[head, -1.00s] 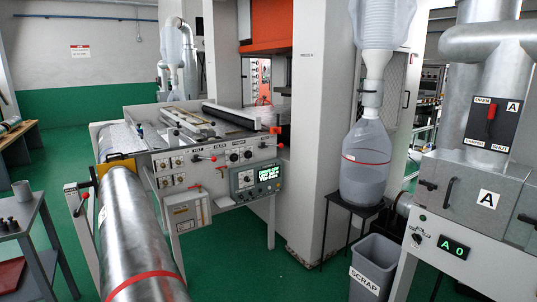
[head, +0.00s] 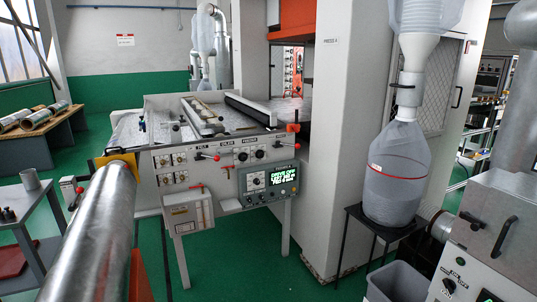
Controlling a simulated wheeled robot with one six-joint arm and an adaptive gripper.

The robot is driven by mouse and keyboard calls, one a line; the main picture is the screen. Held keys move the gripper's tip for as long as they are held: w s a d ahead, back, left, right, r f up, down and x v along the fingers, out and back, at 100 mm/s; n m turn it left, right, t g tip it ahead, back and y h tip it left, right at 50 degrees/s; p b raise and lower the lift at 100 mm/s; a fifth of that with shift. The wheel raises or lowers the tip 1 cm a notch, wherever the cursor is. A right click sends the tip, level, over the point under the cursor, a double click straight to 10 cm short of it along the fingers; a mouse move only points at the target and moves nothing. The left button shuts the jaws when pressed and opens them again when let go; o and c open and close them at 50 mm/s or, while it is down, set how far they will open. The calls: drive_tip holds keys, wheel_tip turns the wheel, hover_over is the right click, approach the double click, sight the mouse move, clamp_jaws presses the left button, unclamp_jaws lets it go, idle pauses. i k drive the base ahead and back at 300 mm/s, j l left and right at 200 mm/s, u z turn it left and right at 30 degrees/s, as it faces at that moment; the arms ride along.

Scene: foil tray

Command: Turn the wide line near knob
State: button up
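A pale machine front panel (head: 222,166) stands in the middle of the head view. It carries several small light knobs on its left part, with two black round knobs (head: 242,156) and (head: 259,154) to the right of them. A lever with a red ball (head: 216,157) sits left of the black knobs. A grey box with a green-lit display (head: 281,179) and a dial (head: 256,181) is mounted below. Labels are too small to read, so I cannot tell which knob is the wide line near knob. My gripper is not in view.
A large silver cylinder (head: 98,225) juts toward me at left, beside a grey table (head: 30,225). A clear bulk bottle (head: 392,180) stands on a black stand at right, above a grey bin (head: 398,284). Green floor (head: 225,255) is open before the panel.

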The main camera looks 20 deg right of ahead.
sight(260, 153)
drive_tip(key=i+l, duration=0.2)
drive_tip(key=i, duration=0.25)
drive_tip(key=i+l, duration=0.15)
drive_tip(key=i, duration=2.1)
drive_tip(key=i+l, duration=0.2)
drive_tip(key=i, duration=0.15)
drive_tip(key=i+l, duration=0.15)
drive_tip(key=i, duration=0.2)
